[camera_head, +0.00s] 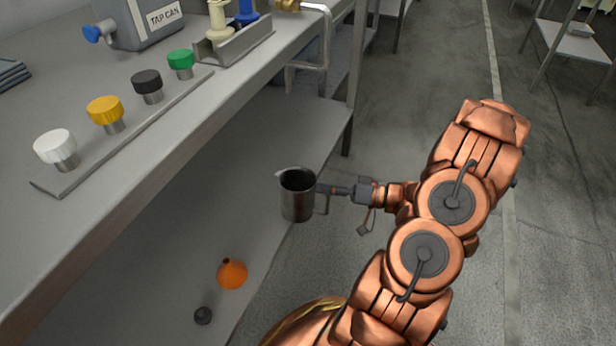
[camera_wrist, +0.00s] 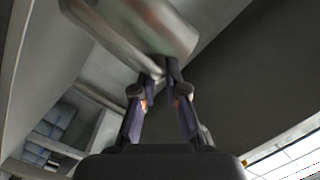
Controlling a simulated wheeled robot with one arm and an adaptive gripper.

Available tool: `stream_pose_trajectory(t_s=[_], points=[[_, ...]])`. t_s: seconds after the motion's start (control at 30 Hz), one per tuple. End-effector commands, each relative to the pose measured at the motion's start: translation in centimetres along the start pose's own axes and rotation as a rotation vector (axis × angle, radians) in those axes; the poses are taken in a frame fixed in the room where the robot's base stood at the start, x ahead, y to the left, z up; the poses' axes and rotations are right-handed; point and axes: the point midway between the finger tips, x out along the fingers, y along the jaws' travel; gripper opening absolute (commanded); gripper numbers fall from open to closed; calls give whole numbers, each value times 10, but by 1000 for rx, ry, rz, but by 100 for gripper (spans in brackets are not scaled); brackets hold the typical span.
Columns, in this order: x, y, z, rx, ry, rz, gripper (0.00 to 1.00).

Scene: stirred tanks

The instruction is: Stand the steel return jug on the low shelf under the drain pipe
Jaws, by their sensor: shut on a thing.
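The steel return jug (camera_head: 297,200) is upright, with its open mouth up and its handle toward the right in the head view. My gripper (camera_head: 335,190) is shut on its handle from the right. The jug is over or at the front edge of the low shelf (camera_head: 250,180); I cannot tell whether its base touches. In the wrist view the jug (camera_wrist: 140,30) fills the top, and the fingers of my gripper (camera_wrist: 165,75) close together at it. The drain pipe (camera_head: 325,45) is bent and hangs at the bench's right end, behind the jug in the head view.
The bench top (camera_head: 150,170) overhangs the shelf. A bench leg (camera_head: 354,90) stands at the right end. The shelf below the pipe looks bare.

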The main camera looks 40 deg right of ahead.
Motion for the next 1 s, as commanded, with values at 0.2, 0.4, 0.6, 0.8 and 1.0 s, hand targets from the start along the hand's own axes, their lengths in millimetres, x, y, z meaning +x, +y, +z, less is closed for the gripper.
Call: stream_pose_trajectory(t_s=[0.2, 0.4, 0.6, 0.8, 1.0], points=[[21, 34, -27, -5, -2, -2, 0], [39, 63, -53, -6, -3, -2, 0], [52, 83, -74, -5, -2, -1, 0], [55, 89, -81, -2, -2, 0, 0], [56, 105, -67, 0, 0, 0, 0]])
